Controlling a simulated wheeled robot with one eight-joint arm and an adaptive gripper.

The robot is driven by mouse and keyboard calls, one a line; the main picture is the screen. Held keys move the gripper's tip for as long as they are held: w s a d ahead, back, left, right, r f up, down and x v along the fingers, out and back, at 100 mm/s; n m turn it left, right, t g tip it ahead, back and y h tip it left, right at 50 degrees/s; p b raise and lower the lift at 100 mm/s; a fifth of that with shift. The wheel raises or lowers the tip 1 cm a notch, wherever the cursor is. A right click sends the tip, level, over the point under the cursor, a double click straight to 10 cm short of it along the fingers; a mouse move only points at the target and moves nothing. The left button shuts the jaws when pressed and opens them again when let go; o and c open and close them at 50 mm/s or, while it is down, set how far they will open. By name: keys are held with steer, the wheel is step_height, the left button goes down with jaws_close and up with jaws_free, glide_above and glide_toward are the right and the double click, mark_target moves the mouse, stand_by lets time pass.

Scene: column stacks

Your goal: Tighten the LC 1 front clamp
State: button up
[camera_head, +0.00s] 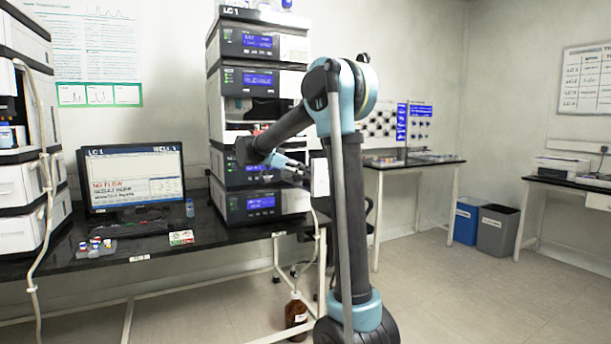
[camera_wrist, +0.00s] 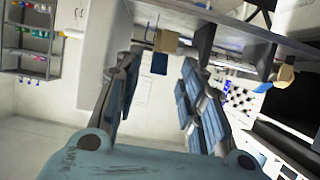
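The LC 1 stack (camera_head: 262,85) is a tall column of modules with blue displays, labelled "LC 1" at its top. My gripper (camera_head: 298,172) is in front of the stack's lower modules in the head view, beside their right side. In the wrist view my gripper (camera_wrist: 160,72) has its two blue-padded fingers apart, with nothing held between them. A tan block (camera_wrist: 166,41) and a tan rounded piece (camera_wrist: 285,75) stick out from a grey-white body at the upper right of the wrist view. I cannot tell whether either is the front clamp. In the head view my arm hides part of the stack's right side.
A monitor (camera_head: 134,176) reading "NO FLOW" stands left of the stack on the black bench (camera_head: 150,258). A small bottle (camera_head: 189,208) and a vial tray (camera_head: 96,248) are there too.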

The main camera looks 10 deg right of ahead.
steer(key=shift+x, duration=1.05)
steer(key=shift+a, duration=0.1)
jaws_close()
